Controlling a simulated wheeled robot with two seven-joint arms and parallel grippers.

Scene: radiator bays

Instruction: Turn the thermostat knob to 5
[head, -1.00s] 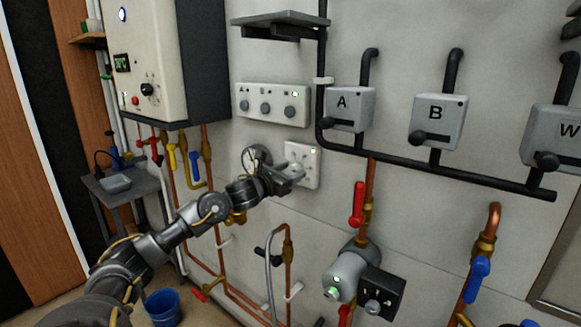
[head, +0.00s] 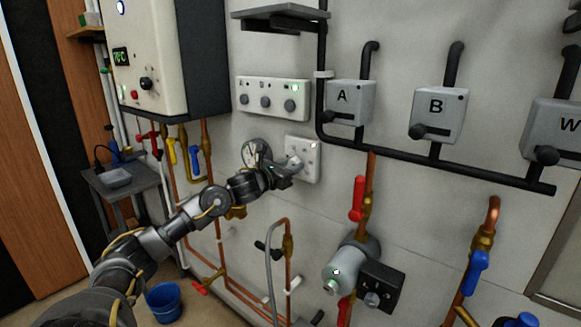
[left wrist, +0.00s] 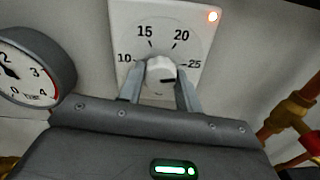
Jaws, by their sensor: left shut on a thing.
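The thermostat is a white square plate (head: 303,173) on the wall, with numbers 10, 15, 20 and 25 readable around its dial (left wrist: 205,25) in the left wrist view. Its round white knob (left wrist: 160,68) sits at the centre. A dark mark on the knob points right, a little below the 25. The 5 is not visible; my gripper body hides the dial's lower part. My left gripper (left wrist: 159,76) is shut on the knob, one finger on each side. It also shows at the plate in the head view (head: 292,167). My right gripper is not in view.
A round pressure gauge (left wrist: 30,68) is close left of the thermostat. A panel with several knobs (head: 272,98) is above it. A red-handled valve (head: 357,198) and copper pipes are at the lower right.

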